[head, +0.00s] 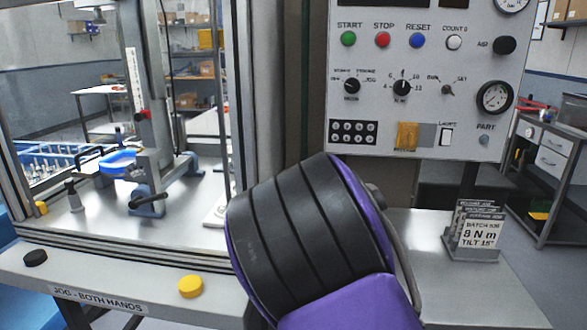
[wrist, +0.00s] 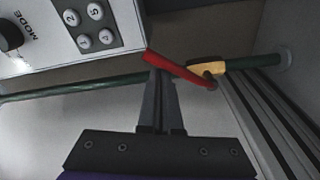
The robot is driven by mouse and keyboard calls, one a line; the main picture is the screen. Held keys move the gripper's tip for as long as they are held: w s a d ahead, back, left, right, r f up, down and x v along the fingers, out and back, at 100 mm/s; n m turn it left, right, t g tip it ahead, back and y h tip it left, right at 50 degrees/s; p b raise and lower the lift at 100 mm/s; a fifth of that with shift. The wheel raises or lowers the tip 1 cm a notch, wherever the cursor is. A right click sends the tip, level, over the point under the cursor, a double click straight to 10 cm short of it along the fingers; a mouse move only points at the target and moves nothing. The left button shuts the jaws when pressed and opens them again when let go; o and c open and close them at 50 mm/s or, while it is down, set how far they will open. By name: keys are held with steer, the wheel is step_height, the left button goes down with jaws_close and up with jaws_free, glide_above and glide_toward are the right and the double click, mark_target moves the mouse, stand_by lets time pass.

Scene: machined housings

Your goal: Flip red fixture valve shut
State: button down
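The valve shows in the wrist view, with a yellow body (wrist: 206,67) on a dark green pipe (wrist: 253,61) and a flat red lever (wrist: 179,69). The lever slants from the valve body up to the left, at an angle to the pipe. My gripper (wrist: 160,72) has its two dark fingers close together, seemingly shut with nothing between them. Its fingertips are right at the lever, below its middle in the picture. I cannot tell whether they touch it. In the head view my arm hides the gripper and the valve.
A control panel (head: 419,118) with buttons and dials stands above the bench; its lower corner (wrist: 68,38) is near the fingers in the wrist view. Metal frame rails (wrist: 262,118) run close on the right. A sign stand (head: 478,236) and yellow button (head: 190,286) flank my arm.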

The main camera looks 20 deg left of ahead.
steer(key=shift+w+d+f, duration=0.1)
steer(key=shift+d+f, duration=0.05)
steer(key=shift+d, duration=0.2)
stand_by(0.5)
steer(key=v, duration=1.7)
steer(key=shift+s+p, duration=0.2)
steer(key=shift+p, duration=0.2)
